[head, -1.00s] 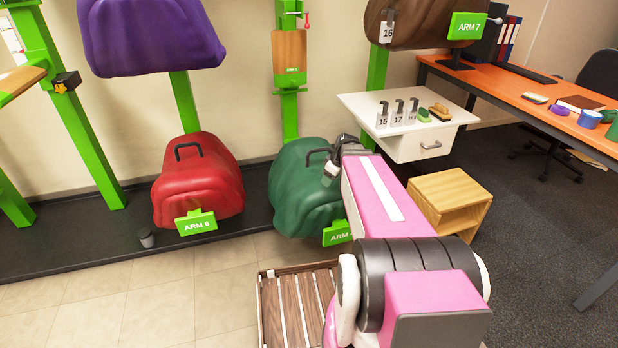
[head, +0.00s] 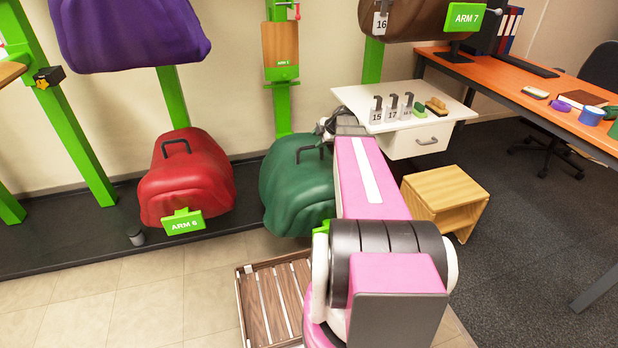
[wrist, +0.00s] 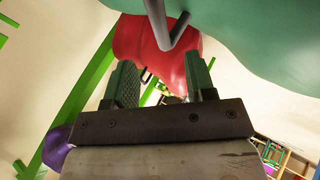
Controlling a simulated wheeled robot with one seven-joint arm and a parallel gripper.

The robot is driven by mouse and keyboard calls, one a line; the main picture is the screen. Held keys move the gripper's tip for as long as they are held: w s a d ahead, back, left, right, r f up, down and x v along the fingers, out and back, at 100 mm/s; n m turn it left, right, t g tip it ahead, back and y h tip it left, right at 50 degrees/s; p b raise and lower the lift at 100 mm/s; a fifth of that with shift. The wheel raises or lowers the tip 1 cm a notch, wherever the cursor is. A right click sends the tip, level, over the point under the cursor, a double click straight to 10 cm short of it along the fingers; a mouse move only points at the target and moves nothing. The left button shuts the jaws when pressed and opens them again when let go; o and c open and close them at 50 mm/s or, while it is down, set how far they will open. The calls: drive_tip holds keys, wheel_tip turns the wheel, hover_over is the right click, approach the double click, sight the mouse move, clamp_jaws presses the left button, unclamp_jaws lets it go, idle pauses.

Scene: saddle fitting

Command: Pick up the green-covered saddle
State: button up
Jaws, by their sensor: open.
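The green-covered saddle (head: 294,195) hangs low on its stand against the wall, with a dark handle (head: 311,150) on top. In the wrist view, the saddle (wrist: 270,35) fills the upper right, and its grey handle (wrist: 157,24) shows just beyond my fingers. My gripper (wrist: 161,80) is open, its two fingers apart with nothing between them. The handle's bent end appears in line with the gap; I cannot tell how far off it is. In the head view, my gripper is mostly hidden behind my pink arm, by the saddle's upper right side.
A red saddle (head: 186,182) sits to the left, with a purple one (head: 130,35) above it. A white drawer table (head: 390,102) with number tags and brushes and a wooden stool (head: 445,192) stand to the right. A slatted wooden crate (head: 241,310) lies on the floor.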

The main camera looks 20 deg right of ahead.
sight(311, 146)
drive_tip(key=x, duration=0.8)
drive_tip(key=shift+w+d+f, duration=0.1)
drive_tip(key=shift+d+f, duration=0.15)
drive_tip(key=shift+f, duration=0.05)
clamp_jaws()
idle(1.1)
